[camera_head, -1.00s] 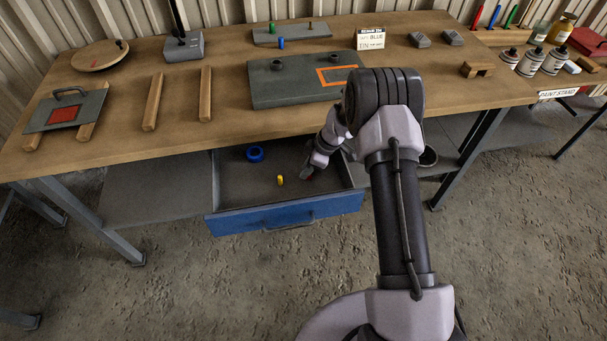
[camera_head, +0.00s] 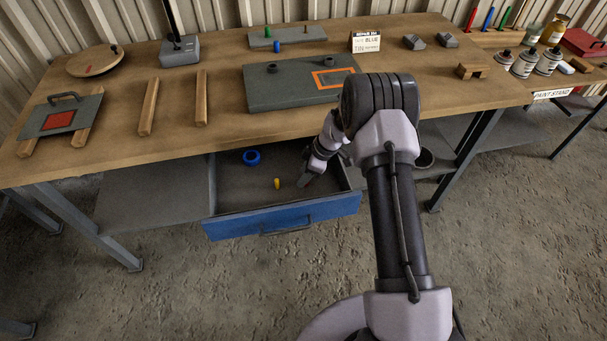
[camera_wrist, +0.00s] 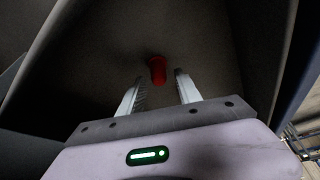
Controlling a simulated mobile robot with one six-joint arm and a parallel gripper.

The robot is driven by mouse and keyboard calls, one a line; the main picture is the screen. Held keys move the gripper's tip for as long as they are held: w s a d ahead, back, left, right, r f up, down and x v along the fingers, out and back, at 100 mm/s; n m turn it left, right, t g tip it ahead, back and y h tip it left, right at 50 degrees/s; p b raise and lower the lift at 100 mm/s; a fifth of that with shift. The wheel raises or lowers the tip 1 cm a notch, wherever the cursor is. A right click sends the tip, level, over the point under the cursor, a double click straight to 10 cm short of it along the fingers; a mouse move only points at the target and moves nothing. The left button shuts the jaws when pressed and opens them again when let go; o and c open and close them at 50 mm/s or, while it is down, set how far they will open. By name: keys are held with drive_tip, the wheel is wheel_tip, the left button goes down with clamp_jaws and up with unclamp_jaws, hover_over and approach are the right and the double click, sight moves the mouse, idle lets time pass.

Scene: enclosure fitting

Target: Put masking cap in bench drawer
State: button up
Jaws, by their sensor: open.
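The bench drawer (camera_head: 282,217) has a blue front and is pulled open under the wooden bench. A small red cap (camera_wrist: 157,68) shows in the wrist view, on the drawer floor just beyond my fingertips and in line with the gap between them. My gripper (camera_wrist: 160,80) is open, with space between its two fingers and nothing held. In the head view my gripper (camera_head: 305,181) is down in the right part of the drawer, and the red cap is mostly hidden there.
A blue ring (camera_head: 251,158) and a small yellow piece (camera_head: 277,183) are in the drawer, left of my gripper. The bench top (camera_head: 225,100) above holds a grey plate (camera_head: 290,92) and wooden strips (camera_head: 201,98). The drawer's left part has bare floor.

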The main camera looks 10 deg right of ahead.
drive_tip(key=s+d+r+m+p, duration=0.1)
drive_tip(key=s+r+p, duration=0.1)
drive_tip(key=r, duration=0.9)
drive_tip(key=s+d+r+m+p, duration=0.1)
drive_tip(key=s+r+m+p, duration=0.1)
drive_tip(key=r, duration=0.9)
drive_tip(key=s+a+r+m+t+h, duration=0.1)
drive_tip(key=s+a+r+m, duration=0.15)
drive_tip(key=s+r, duration=0.35)
drive_tip(key=s+a+r+m+t, duration=0.1)
drive_tip(key=s+r+m, duration=0.25)
drive_tip(key=r, duration=0.45)
drive_tip(key=s+a+r+m+t, duration=0.1)
drive_tip(key=s+m, duration=0.3)
drive_tip(key=s, duration=0.6)
drive_tip(key=s+a+r+m+t+h, duration=0.1)
drive_tip(key=s+r+m, duration=0.2)
drive_tip(key=s, duration=0.7)
drive_tip(key=shift+a+r+m, duration=0.15)
drive_tip(key=shift+r+m, duration=0.15)
drive_tip(key=shift+m, duration=0.6)
drive_tip(key=shift+s, duration=0.1)
